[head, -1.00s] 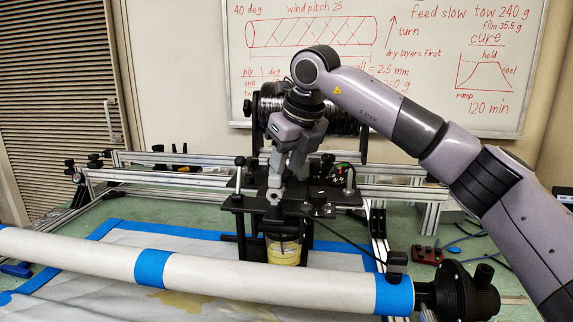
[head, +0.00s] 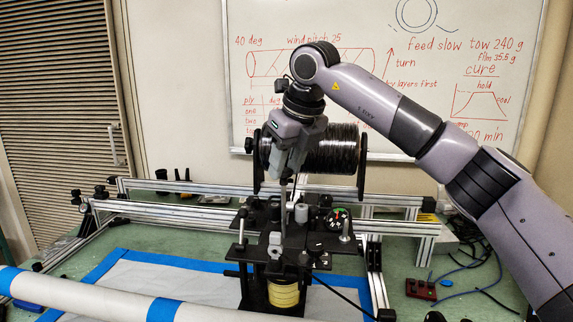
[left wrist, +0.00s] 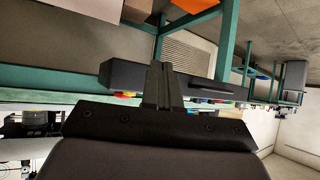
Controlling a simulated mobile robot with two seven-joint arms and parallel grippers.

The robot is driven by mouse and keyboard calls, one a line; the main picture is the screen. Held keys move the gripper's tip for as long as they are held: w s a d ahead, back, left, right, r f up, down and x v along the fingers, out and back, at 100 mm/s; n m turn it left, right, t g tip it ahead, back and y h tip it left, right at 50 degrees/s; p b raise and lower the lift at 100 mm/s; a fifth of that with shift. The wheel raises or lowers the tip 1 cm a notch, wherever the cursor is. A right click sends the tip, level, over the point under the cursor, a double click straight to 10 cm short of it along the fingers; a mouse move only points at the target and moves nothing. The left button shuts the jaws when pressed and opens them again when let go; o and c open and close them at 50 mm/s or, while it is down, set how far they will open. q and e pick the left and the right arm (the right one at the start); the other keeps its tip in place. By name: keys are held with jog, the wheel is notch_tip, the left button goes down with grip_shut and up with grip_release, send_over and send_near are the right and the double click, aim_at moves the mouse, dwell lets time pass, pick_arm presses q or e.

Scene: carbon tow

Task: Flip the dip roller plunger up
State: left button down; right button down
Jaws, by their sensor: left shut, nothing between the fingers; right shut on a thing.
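The dip roller (head: 283,295), a pale yellow cylinder, hangs below the black carriage plate (head: 318,242) in the head view. My right gripper (head: 283,178) is above the plate, pointing down, its fingers shut on the top of a thin dark upright piece (head: 284,205). This looks like the dip roller plunger, but its top is hidden between the fingers. My left gripper (left wrist: 160,85) shows in the left wrist view with its fingers together and empty, away from the carriage.
A black tow spool (head: 335,150) stands behind my right gripper. The long white tube (head: 100,303) with blue tape crosses the front. Aluminium rails (head: 190,212) run behind the carriage. A red box (head: 420,289) and cables lie at the right.

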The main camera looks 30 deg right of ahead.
jog(key=shift+w+r, duration=0.1)
jog(key=shift+r, duration=0.25)
jog(key=c, duration=0.7)
grip_release()
jog(key=shift+c, duration=0.2)
jog(key=shift+f, duration=0.1)
jog(key=v, duration=0.7)
jog(key=shift+b, duration=0.3)
